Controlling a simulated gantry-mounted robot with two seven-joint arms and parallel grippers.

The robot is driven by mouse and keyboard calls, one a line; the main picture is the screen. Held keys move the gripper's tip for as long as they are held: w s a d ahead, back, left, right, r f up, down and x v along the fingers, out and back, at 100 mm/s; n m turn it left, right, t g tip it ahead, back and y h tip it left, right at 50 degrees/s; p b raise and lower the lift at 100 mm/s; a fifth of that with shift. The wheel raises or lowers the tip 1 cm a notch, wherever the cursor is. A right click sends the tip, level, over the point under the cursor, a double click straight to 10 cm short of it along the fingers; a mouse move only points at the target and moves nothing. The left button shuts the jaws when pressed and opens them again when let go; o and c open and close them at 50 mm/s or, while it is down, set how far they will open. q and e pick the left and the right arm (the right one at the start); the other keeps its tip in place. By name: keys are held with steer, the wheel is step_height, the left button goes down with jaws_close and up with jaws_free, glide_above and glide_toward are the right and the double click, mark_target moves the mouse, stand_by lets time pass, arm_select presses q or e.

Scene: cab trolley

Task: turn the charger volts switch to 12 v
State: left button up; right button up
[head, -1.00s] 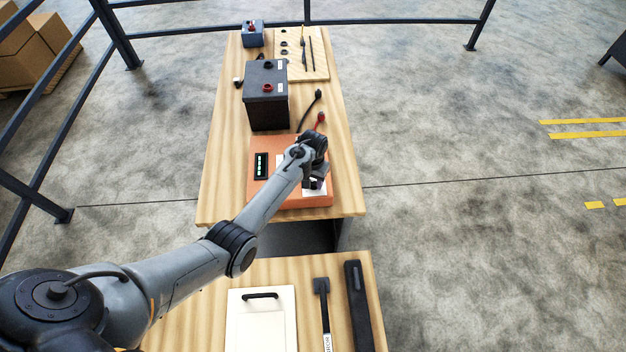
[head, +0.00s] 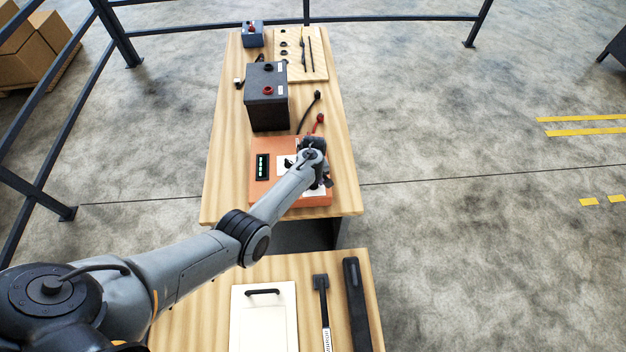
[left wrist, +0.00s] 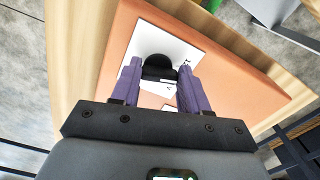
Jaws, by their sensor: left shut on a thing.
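The orange charger (head: 261,192) sits at the near end of the far table, with a lit display (head: 262,167) on its left. My left gripper (head: 324,184) is over the charger's right front part. In the left wrist view its two purple fingers (left wrist: 160,85) are shut on a round black knob (left wrist: 158,66), which stands on a white plate (left wrist: 143,40). The fingers hide part of the plate's markings, so the knob's setting cannot be read. Another black knob (head: 289,163) on a white plate shows left of my wrist. I cannot tell which is the volts switch. My right gripper is not in view.
Behind the charger are a black battery (head: 267,112) and cable clamps, one red (head: 319,118), one black (head: 317,96). The near table (head: 190,330) holds a white panel (head: 263,325) and a long black bar (head: 356,305). A dark railing (head: 400,18) runs behind.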

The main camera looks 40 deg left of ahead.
arm_select(q)
steer(key=shift+n, duration=1.3)
steer(key=o, duration=1.1)
steer(key=shift+c, duration=0.2)
steer(key=shift+r, duration=0.1)
step_height(320, 180, up, 11)
steer(key=p, duration=0.2)
steer(key=shift+f, duration=0.2)
